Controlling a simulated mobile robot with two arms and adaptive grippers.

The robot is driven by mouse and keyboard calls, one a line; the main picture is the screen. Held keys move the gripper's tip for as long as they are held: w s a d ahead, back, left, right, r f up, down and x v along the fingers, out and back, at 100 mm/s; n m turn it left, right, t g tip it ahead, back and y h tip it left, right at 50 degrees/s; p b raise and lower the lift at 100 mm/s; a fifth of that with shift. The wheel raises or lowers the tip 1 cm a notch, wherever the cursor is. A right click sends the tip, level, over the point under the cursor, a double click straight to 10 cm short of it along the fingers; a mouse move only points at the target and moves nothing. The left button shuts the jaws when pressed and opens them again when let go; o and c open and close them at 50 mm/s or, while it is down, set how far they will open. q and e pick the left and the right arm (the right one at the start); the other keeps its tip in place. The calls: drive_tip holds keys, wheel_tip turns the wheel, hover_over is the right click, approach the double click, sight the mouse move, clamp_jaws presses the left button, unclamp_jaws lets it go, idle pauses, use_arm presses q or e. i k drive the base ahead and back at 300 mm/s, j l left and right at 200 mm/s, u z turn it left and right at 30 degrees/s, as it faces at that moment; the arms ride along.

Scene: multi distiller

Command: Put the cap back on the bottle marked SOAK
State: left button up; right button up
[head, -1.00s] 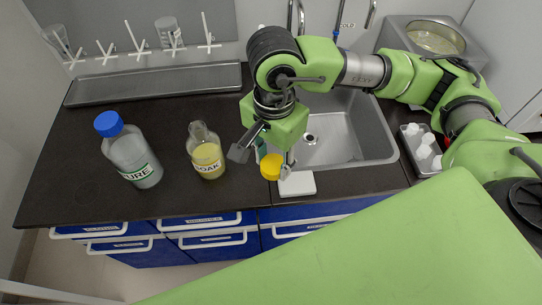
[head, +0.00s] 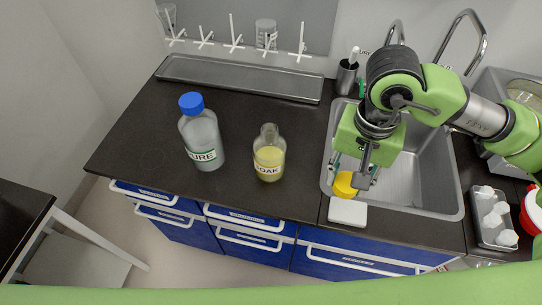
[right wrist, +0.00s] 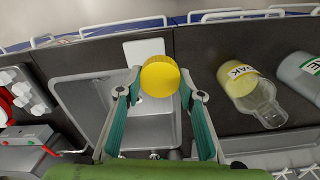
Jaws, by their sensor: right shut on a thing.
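The SOAK bottle (head: 269,158) stands upright and uncapped on the dark counter, with yellow liquid and a white label; it also shows in the right wrist view (right wrist: 243,88). A yellow cap (head: 344,184) is held between the fingertips of my right gripper (head: 355,182), above the front edge of the sink near a white pad (head: 347,212). In the right wrist view the cap (right wrist: 160,77) sits between both fingertips. The gripper is to the right of the SOAK bottle and apart from it. My left gripper is not in view.
A blue-capped bottle (head: 201,134) with a label ending in URE stands left of the SOAK bottle. The sink (head: 428,187) lies under the right arm. A metal tray (head: 240,79) and peg rack are behind. A small tray (head: 480,232) of white pieces is at right. Counter between bottle and sink is clear.

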sight(269, 147)
drive_tip(key=k+l+u, duration=0.35)
drive_tip(key=l, duration=0.25)
drive_tip(key=k+l+u, duration=0.3)
drive_tip(key=k+l, duration=0.2)
